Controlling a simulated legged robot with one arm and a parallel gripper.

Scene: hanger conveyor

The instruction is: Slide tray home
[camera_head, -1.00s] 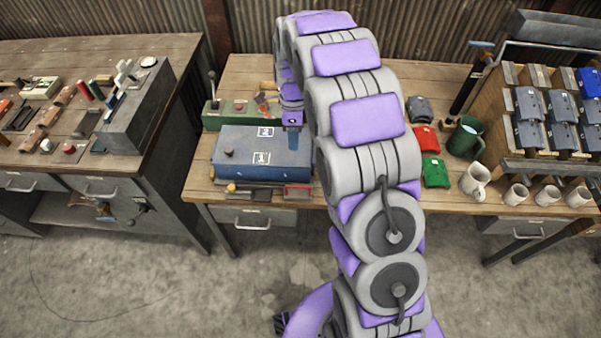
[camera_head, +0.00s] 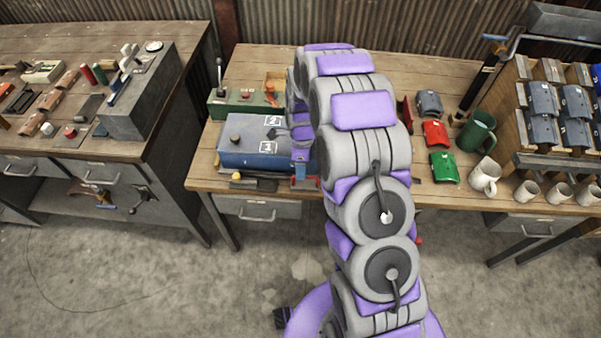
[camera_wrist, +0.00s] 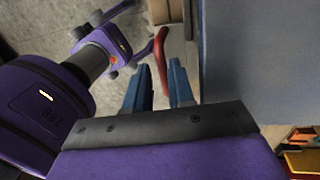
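A blue box (camera_head: 248,150) with white numbered tags stands on the right workbench. No part is plainly recognisable as the tray; low parts (camera_head: 262,184) stick out along the box's front foot, mostly unclear. My gripper (camera_head: 304,180) is at the box's front right corner, largely hidden by my arm in the head view. In the wrist view my gripper (camera_wrist: 156,82) shows two blue fingers apart, with a gap between them. The box's blue side (camera_wrist: 255,60) is right of the fingers.
A green unit with a lever (camera_head: 240,102) stands behind the box. To the right are red (camera_head: 434,133) and green (camera_head: 443,167) pieces, a green mug (camera_head: 477,135), several pale cups and a rack (camera_head: 555,150). A drawer (camera_head: 256,209) is under the bench front.

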